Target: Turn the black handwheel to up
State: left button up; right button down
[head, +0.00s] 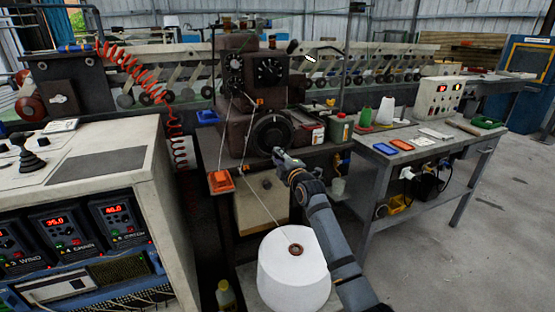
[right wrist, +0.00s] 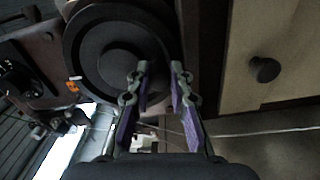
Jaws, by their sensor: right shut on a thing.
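The black handwheel (head: 270,134) is a round dark wheel on the front of the brown machine. In the right wrist view the handwheel (right wrist: 100,45) fills the upper left, with a thick rim and a round hub. My right gripper (head: 281,157) is at the lower right part of the wheel. Its two fingers (right wrist: 162,78) are shut on the rim, with a small gap between the fingertips. The gripper hides a bit of the rim in the head view. My left gripper is not in view.
A white cone of yarn (head: 293,272) stands below, with a thread running up to the machine. An orange tray (head: 221,182) sits left of the wheel. A green can (head: 340,128) stands to its right. A control cabinet (head: 70,180) stands at the left and a workbench (head: 400,150) at the right.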

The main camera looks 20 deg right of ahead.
dwell(0.3)
jog(key=c, duration=1.2)
grip_release()
jog(key=shift+d, duration=0.1)
jog(key=s, duration=1.2)
jog(key=shift+d, duration=0.15)
jog(key=shift+f, duration=0.15)
